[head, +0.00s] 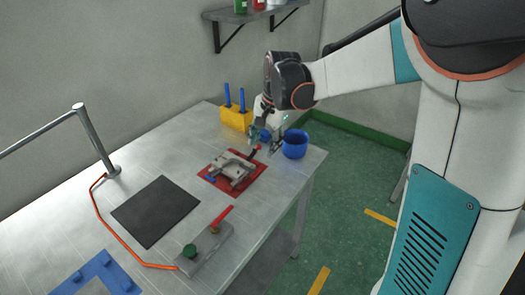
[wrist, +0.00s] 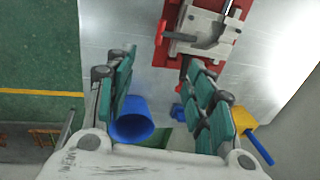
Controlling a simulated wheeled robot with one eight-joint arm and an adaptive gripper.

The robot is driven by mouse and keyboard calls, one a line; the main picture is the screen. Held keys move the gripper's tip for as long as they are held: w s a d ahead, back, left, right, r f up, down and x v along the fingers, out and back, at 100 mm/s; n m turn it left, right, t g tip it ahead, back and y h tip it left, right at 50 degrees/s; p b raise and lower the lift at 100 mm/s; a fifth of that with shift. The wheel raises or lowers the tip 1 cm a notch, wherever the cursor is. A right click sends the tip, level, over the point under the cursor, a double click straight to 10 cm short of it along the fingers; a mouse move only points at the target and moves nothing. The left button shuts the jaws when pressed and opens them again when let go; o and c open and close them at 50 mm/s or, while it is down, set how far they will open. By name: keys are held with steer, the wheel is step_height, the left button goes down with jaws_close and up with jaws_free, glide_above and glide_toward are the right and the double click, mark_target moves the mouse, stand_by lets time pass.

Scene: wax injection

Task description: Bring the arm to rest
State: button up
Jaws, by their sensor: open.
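My gripper (head: 262,138) is over the far right part of the table, between the grey metal fixture and the blue cup. In the wrist view my gripper (wrist: 163,68) has its two teal-padded fingers spread apart with nothing between the tips. My arm reaches in from the right of the head view, with its dark wrist joint above the table. The gripper's exact height above the table is hard to tell.
The grey metal fixture (head: 233,172) sits on a red plate (head: 257,173). The blue cup (head: 295,144) stands near the right table edge. A yellow block (head: 236,117) holds blue rods. A black mat (head: 155,211) and a grey lever plate (head: 205,250) lie nearer. A shelf (head: 250,14) hangs behind.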

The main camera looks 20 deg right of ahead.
steer(key=shift+s+d+r, duration=0.1)
steer(key=shift+r, duration=0.35)
steer(key=s+r+n+t, duration=0.2)
steer(key=s+n, duration=0.3)
steer(key=s, duration=0.7)
steer(key=s+a+r+n+t+h, duration=0.1)
steer(key=s+r+n+t, duration=0.2)
steer(key=s, duration=0.9)
steer(key=n, duration=0.3)
steer(key=shift+a, duration=0.3)
